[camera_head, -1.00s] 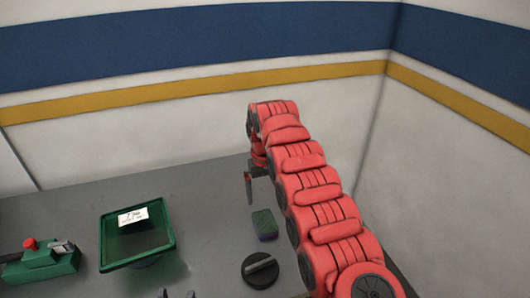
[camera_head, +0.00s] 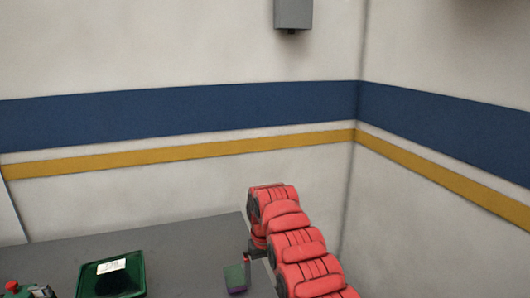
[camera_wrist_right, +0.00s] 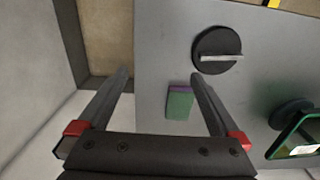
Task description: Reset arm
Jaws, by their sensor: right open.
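My right arm comes in from the lower right of the head view. Its gripper (camera_head: 247,266) points down over the grey table, left of the arm's red end. In the right wrist view the two dark fingers (camera_wrist_right: 161,78) stand wide apart with nothing held between them. A green and purple sponge (camera_wrist_right: 180,102) lies on the table below, seen between the fingers. It also shows in the head view (camera_head: 235,279), just left of the gripper. My left gripper is in neither view.
A dark green tray (camera_head: 83,287) with a white label lies on the table (camera_head: 185,250). A green item with a red knob (camera_head: 12,287) is at the lower left edge. The wrist view shows a round black piece with a bar (camera_wrist_right: 217,50). Walls close the back and right.

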